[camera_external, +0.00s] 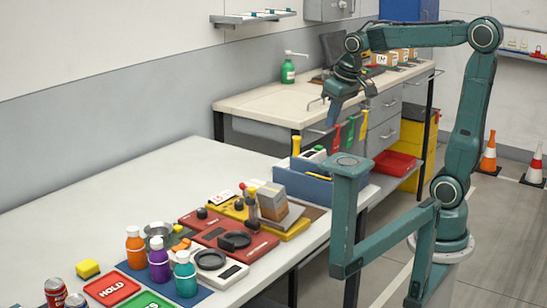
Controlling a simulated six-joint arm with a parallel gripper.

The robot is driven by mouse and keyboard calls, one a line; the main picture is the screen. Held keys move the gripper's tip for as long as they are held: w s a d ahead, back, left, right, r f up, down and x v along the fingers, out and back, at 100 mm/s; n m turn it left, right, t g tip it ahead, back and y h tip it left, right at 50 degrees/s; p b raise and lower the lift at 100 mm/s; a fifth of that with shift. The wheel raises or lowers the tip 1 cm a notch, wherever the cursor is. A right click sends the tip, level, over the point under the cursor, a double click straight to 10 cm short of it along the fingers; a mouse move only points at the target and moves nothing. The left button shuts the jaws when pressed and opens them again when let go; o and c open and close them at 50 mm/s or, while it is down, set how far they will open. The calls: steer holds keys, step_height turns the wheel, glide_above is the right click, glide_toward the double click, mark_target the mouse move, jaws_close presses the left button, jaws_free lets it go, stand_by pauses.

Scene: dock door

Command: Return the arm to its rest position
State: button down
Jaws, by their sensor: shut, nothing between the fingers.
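My teal arm rises from its round base at the right, bends at a high elbow and reaches left across the top of the picture. My gripper (334,112) hangs from the wrist, pointing down. In the picture it lies over the front edge of the back workbench (255,103). Its fingers are shut with nothing held. It looks clear of the bench, but its exact height is hard to tell.
The front table (130,200) carries bottles, red and green plates, control boxes and a blue bin (303,185). A green pump bottle (288,70) stands on the back bench. Coloured tags (350,130) hang below the gripper's right. Cones (489,155) stand on the floor at right.

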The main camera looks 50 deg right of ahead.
steer(key=s+d+f+t, duration=0.1)
steer(key=s+f+t, duration=0.1)
steer(key=s, duration=1.2)
steer(key=shift+s+d+f, duration=0.25)
steer(key=shift+s+f, duration=0.05)
steer(key=shift+f, duration=0.05)
stand_by(2.4)
